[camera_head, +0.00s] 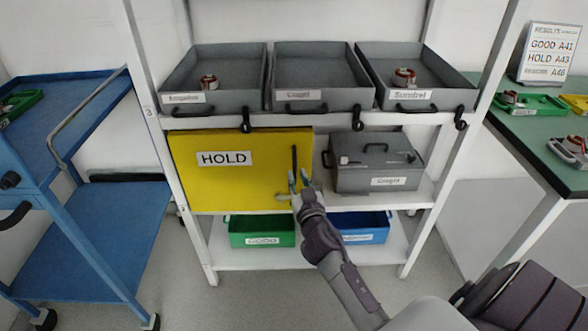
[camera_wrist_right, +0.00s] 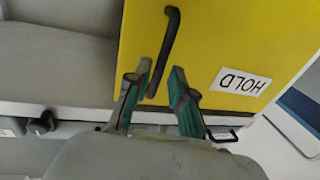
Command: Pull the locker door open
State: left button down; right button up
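The yellow locker door (camera_head: 240,183) carries a HOLD label and fills the left of the middle shelf; it looks shut. Its black upright handle (camera_head: 294,160) is near the door's right edge. My right gripper (camera_head: 298,182) is in front of the handle's lower part. In the right wrist view the yellow door (camera_wrist_right: 220,40) and the handle (camera_wrist_right: 168,40) show, and the handle's end lies between the parted green fingertips of my right gripper (camera_wrist_right: 158,82). The fingers are open; I cannot tell whether they touch the handle. My left gripper is not in view.
A grey lidded box (camera_head: 375,170) stands right of the door. Grey trays (camera_head: 317,80) sit on the shelf above. A green bin (camera_head: 262,228) and a blue bin (camera_head: 365,222) are below. A blue cart (camera_head: 85,215) is at left, a green-topped table (camera_head: 530,135) at right.

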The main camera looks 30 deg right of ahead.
aim_at(295, 171)
jog(key=shift+x, duration=2)
grip_shut()
